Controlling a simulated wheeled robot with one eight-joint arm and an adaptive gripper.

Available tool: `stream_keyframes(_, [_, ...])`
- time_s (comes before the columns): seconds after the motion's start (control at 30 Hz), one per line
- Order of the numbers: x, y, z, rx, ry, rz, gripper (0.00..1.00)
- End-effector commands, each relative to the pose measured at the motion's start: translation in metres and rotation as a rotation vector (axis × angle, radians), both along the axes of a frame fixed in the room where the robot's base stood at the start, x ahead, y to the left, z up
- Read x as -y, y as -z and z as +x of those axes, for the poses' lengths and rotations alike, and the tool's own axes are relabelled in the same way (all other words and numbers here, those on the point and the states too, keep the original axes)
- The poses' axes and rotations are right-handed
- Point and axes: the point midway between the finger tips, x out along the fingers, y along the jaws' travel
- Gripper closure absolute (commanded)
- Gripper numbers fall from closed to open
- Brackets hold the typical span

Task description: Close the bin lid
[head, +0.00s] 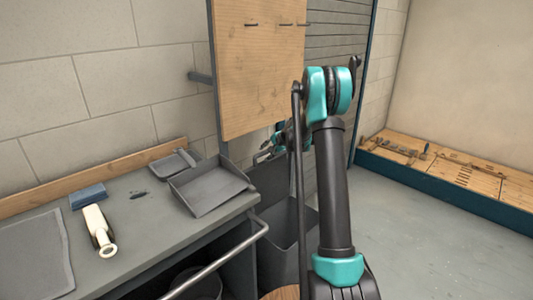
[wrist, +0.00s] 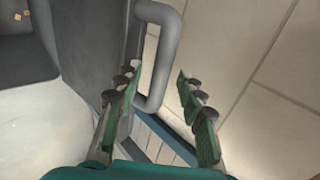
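The bin (head: 273,238) is a dark grey, open-topped box in the head view, beside the end of the bench and partly hidden by my arm. In the wrist view a grey U-shaped handle (wrist: 168,45) stands out from a dark grey panel (wrist: 100,35), which looks like the raised lid. My gripper (wrist: 157,80) is open, with one green finger on each side of the lower part of the handle. I cannot tell whether either finger touches it. In the head view my gripper (head: 268,150) is small and partly hidden behind my arm.
A grey bench (head: 150,235) at the left holds a dustpan (head: 210,187), a blue block (head: 87,195) and a cream tool (head: 98,228). A metal rail (head: 225,258) runs along its front. A wooden board (head: 260,65) hangs above the bin. The floor at right is clear.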

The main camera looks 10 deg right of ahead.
Motion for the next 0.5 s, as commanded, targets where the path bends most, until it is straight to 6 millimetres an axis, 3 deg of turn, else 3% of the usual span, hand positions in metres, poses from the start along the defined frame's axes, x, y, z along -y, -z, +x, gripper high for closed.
stream_keyframes(0.17, [0.0,-0.0001,-0.0001,0.0,0.0,0.0,0.63])
stream_keyframes(0.43, [0.0,-0.0002,-0.0001,0.0,0.0,0.0,0.97])
stream_keyframes(0.5, [0.0001,-0.0002,-0.0002,0.0,0.0,0.0,1.0])
